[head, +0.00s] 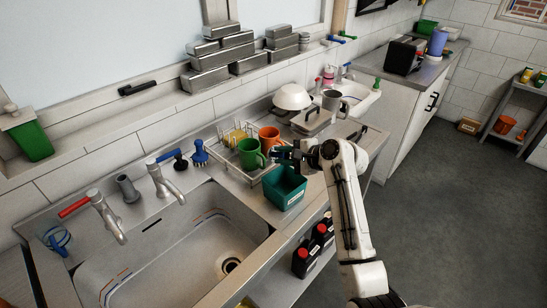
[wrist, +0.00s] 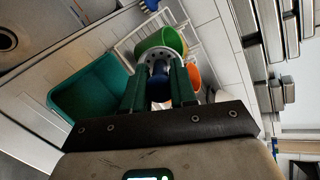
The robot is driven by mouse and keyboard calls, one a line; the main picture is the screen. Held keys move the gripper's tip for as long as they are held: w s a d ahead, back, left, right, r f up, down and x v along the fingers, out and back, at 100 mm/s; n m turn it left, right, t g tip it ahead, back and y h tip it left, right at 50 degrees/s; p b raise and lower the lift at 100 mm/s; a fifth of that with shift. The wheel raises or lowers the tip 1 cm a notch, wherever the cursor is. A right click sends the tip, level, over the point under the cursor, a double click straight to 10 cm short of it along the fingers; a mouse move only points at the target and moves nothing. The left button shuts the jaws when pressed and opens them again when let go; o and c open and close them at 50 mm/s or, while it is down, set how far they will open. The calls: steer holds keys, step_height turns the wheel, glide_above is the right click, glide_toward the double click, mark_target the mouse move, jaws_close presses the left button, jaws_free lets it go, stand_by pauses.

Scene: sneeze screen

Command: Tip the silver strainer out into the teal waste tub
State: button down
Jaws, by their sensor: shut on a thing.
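The teal waste tub (head: 290,200) stands on the counter at the sink's right end, with a small white label on its front. It also shows at the left in the wrist view (wrist: 80,98). My gripper (head: 284,155) is above the tub's back edge. In the wrist view its two green fingers are shut on the silver strainer (wrist: 160,56), a grey perforated piece at the fingertips. A dark blue part shows between the fingers. The strainer is beside the tub in that view. Its contents are hidden, and it is too small to make out in the head view.
A green mug (head: 251,153) and an orange mug (head: 270,137) stand in a white dish rack (head: 228,158) just behind the tub. The steel sink (head: 170,245) lies to the left. Dark bottles with red caps (head: 303,262) stand on the shelf below.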

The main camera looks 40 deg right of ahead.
mark_target(276, 152)
steer(key=shift+w+r+g, duration=0.2)
steer(key=shift+w+g, duration=0.2)
steer(key=shift+g, duration=0.7)
steer(key=shift+w+r+g, duration=0.2)
steer(key=shift+w+g, duration=0.25)
steer(key=shift+g, duration=0.35)
steer(key=shift+w+f+g, duration=0.15)
steer(key=shift+g, duration=0.55)
steer(key=shift+w+g, duration=0.5)
steer(key=shift+g, duration=0.5)
steer(key=shift+m+g+h, duration=0.3)
steer(key=shift+g, duration=0.1)
